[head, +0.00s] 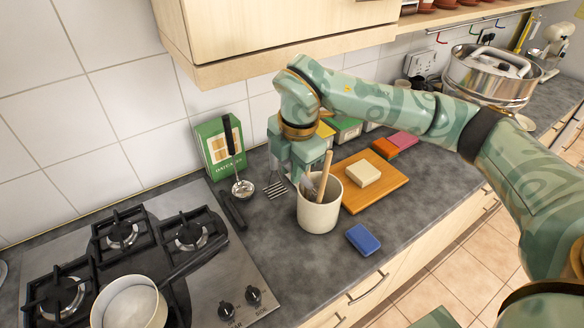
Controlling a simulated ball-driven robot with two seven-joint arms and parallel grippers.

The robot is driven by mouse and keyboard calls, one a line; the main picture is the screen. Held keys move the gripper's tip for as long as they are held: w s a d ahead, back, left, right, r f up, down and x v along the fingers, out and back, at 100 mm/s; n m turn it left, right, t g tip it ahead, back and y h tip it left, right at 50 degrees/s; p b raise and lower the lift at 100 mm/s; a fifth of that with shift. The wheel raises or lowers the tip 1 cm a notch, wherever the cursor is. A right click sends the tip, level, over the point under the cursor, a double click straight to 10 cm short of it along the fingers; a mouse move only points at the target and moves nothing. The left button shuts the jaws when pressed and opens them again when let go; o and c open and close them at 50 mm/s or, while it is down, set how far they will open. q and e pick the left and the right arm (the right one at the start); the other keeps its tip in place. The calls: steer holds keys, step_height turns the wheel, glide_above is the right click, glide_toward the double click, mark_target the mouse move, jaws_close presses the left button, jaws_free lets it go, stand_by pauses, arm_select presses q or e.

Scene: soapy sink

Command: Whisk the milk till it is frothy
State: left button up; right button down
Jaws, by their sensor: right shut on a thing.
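The saucepan (130,303) sits on the hob at lower left, its dark handle pointing up and right. Its inside looks pale; I cannot make out the milk's surface or any froth. A cream crock (320,213) stands on the counter with a wooden-handled utensil (326,170) and a greyish metal utensil (308,186) in it. My right gripper (303,168) is directly over the crock's left rim, pointing down, shut on a utensil there. Its fingers hide most of what they hold, so I cannot confirm it is the whisk. My left gripper is out of view.
A ladle (243,187) and a slotted utensil (275,187) are left of the crock, near a green box (218,147). A wooden board (388,190) with a cream block (362,173) is right. A blue sponge (363,239) lies in front. A cupboard (270,30) overhangs behind.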

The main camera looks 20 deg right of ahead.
steer(key=shift+r+p, duration=2.4)
steer(key=shift+r, duration=1.25)
